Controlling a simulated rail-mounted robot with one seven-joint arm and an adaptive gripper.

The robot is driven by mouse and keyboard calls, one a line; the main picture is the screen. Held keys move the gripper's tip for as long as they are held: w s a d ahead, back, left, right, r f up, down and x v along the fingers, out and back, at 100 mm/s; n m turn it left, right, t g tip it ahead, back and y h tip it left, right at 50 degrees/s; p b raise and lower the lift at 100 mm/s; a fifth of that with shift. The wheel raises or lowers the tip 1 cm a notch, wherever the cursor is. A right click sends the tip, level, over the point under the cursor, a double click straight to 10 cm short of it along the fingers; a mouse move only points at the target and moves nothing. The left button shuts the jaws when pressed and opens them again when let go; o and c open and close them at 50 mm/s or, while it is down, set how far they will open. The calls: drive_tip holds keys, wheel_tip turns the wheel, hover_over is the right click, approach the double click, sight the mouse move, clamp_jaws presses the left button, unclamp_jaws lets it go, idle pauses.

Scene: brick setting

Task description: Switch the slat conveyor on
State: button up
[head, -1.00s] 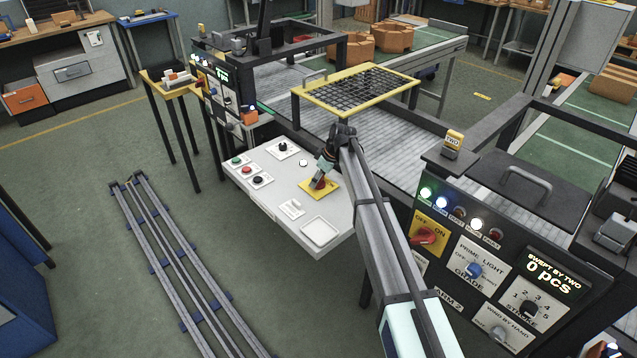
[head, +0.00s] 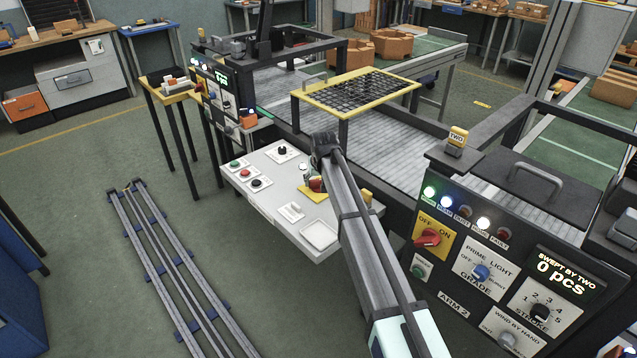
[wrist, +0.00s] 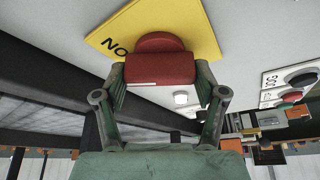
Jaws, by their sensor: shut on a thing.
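The red knob (wrist: 160,68) sits on a yellow plate (wrist: 209,35) with partly hidden lettering. My gripper (wrist: 160,85) is shut on this knob, one finger on each side. In the head view the yellow plate (head: 318,197) lies on a white control panel (head: 270,200), and my gripper (head: 312,183) is largely hidden behind my arm. The knob's exact turn cannot be told. The slat conveyor (head: 398,150), with grey slats, runs behind the panel.
A yellow-framed grating (head: 355,90) stands over the conveyor. A black cabinet (head: 490,270) with another red switch (head: 428,238) stands at right.

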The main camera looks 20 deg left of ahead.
drive_tip(key=shift+m+h, duration=0.5)
drive_tip(key=shift+m, duration=0.8)
drive_tip(key=o, duration=1.1)
drive_tip(key=shift+o, duration=0.2)
drive_tip(key=v, duration=1.2)
drive_tip(key=shift+s, duration=0.15)
drive_tip(key=shift+f, duration=0.1)
